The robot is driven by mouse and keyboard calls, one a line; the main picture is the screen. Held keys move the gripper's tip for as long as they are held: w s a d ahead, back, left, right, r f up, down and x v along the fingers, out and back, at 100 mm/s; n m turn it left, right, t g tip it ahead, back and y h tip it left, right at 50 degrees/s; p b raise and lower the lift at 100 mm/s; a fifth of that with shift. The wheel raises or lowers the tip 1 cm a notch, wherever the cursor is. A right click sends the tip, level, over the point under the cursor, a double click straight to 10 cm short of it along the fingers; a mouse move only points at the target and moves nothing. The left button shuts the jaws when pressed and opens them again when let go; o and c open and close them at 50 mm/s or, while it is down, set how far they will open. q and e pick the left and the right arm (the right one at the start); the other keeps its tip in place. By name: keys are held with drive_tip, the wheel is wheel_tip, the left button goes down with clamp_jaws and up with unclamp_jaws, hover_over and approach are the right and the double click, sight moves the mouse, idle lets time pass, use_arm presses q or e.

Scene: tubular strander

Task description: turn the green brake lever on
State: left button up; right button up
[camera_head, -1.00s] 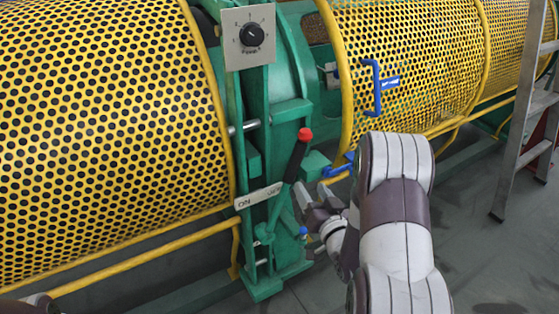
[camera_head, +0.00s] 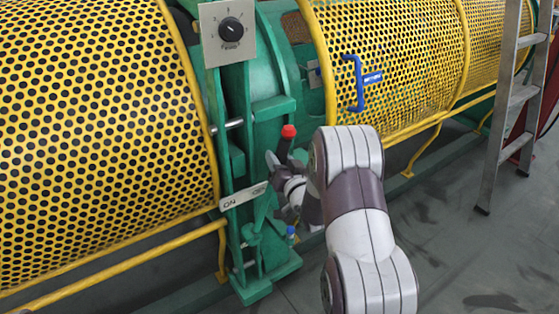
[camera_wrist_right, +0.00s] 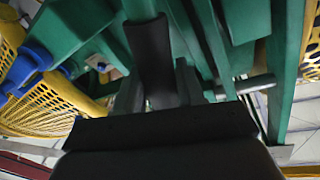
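The brake lever has a green lower arm (camera_head: 261,208), a black grip (camera_head: 284,149) and a red knob (camera_head: 288,131) on top. My right gripper (camera_head: 283,166) is at the black grip, just below the knob. In the right wrist view the black grip (camera_wrist_right: 150,55) runs between the two fingers (camera_wrist_right: 158,92), which look apart around it; contact is unclear. My left gripper is out of view.
A dial box (camera_head: 229,33) stands above the lever. Yellow perforated guards (camera_head: 100,130) flank the green frame, with a blue handle (camera_head: 356,84) on the right one. A yellow rail (camera_head: 110,268) runs lower left. A ladder (camera_head: 507,110) stands right, with open floor before it.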

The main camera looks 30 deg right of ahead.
clamp_jaws()
drive_tip(key=shift+a+n, duration=0.3)
drive_tip(key=shift+a, duration=0.25)
drive_tip(key=a+n, duration=0.1)
drive_tip(key=a, duration=0.1)
drive_tip(key=a+n+b, duration=0.1)
drive_tip(key=a, duration=0.2)
drive_tip(key=a+r+n+b, duration=0.1)
drive_tip(key=a, duration=0.2)
drive_tip(key=shift+s+a+t, duration=0.15)
drive_tip(key=shift+s+t, duration=0.25)
drive_tip(key=a+f+n+t+b, duration=0.1)
drive_tip(key=a+n+b, duration=0.2)
drive_tip(key=a, duration=0.6)
drive_tip(key=shift+s+a+f+n+b, duration=0.2)
drive_tip(key=shift+s+n+b, duration=0.15)
drive_tip(key=shift+n, duration=0.65)
drive_tip(key=shift+f+y, duration=0.1)
drive_tip(key=shift+y, duration=0.3)
drive_tip(key=o, duration=0.7)
unclamp_jaws()
drive_tip(key=shift+a, duration=0.1)
drive_tip(key=shift+c, duration=0.2)
drive_tip(key=shift+a, duration=0.1)
